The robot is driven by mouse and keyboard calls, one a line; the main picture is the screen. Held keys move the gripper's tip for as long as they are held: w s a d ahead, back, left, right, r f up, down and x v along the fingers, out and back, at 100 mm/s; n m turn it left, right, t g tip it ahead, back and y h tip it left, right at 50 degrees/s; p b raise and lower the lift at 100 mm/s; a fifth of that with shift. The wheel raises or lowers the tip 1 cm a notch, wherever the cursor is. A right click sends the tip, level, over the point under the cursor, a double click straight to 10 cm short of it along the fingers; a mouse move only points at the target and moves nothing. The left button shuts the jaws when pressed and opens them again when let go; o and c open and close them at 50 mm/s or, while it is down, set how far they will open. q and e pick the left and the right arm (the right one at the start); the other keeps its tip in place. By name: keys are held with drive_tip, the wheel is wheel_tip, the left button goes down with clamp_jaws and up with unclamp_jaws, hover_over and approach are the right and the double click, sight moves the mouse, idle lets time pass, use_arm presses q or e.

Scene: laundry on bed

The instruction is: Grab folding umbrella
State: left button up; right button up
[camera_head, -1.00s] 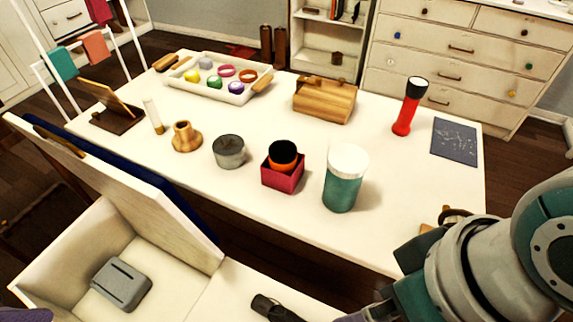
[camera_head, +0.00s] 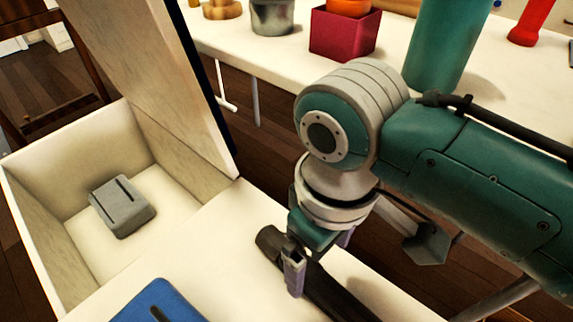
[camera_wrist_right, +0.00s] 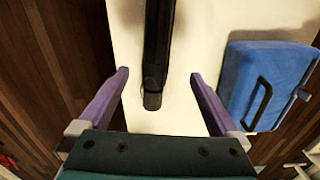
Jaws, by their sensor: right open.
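The folding umbrella (camera_head: 335,294) is a long black rod lying on a pale surface at the lower middle of the head view. In the right wrist view the umbrella (camera_wrist_right: 158,45) runs from the top edge to a blunt end between the fingers. My right gripper (camera_head: 318,264) is open over the umbrella, pointing down. In the wrist view my right gripper (camera_wrist_right: 160,75) has one purple finger on each side of the umbrella, with a gap to both. My left gripper is out of view.
A blue case with a black handle (camera_wrist_right: 262,88) lies beside the umbrella. An open pale box (camera_head: 70,190) holds a grey flat item (camera_head: 123,206). The white table (camera_head: 285,62) behind holds a red box (camera_head: 343,35) and a teal canister (camera_head: 445,45).

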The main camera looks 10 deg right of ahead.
sight(319, 278)
wheel_tip(319, 278, down, 5)
drive_tip(key=b, duration=0.2)
drive_tip(key=shift+r+b, duration=0.15)
drive_tip(key=shift+b, duration=0.2)
drive_tip(key=f+b, duration=0.2)
drive_tip(key=f, duration=0.1)
drive_tip(key=f+b, duration=0.1)
drive_tip(key=shift+w+d+f+b, duration=0.2)
drive_tip(key=shift+d+f+b, duration=0.1)
drive_tip(key=shift+f+b, duration=0.1)
drive_tip(key=shift+r, duration=0.1)
clamp_jaws()
